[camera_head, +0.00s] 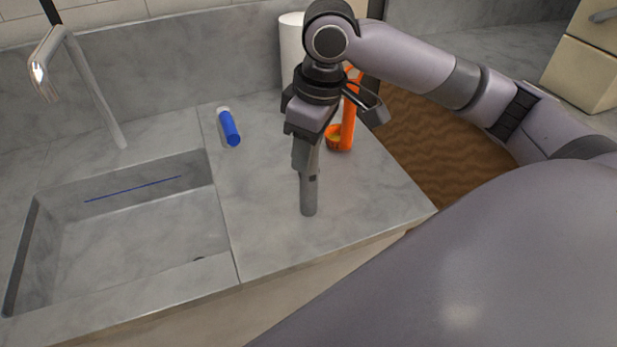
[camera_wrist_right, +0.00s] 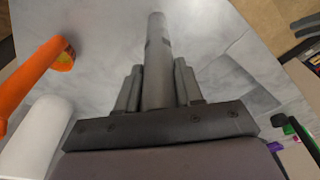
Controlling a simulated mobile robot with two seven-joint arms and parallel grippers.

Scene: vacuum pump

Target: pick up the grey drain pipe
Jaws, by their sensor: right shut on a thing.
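The grey drain pipe (camera_head: 309,192) is a slim grey tube, upright or nearly so, over the counter to the right of the sink. My right gripper (camera_head: 306,155) comes down on it from above and is shut on its upper part. In the right wrist view the pipe (camera_wrist_right: 157,60) extends out from between the two fingers (camera_wrist_right: 157,88). I cannot tell whether its lower end touches the counter. My left gripper is not in view.
An orange pump (camera_head: 347,125) stands just behind and right of the gripper. A white cylinder (camera_head: 291,50) stands at the back wall. A blue-and-white tube (camera_head: 229,127) lies left of the gripper. The sink (camera_head: 225,262) and tap (camera_head: 85,80) are at left. The counter's front right is clear.

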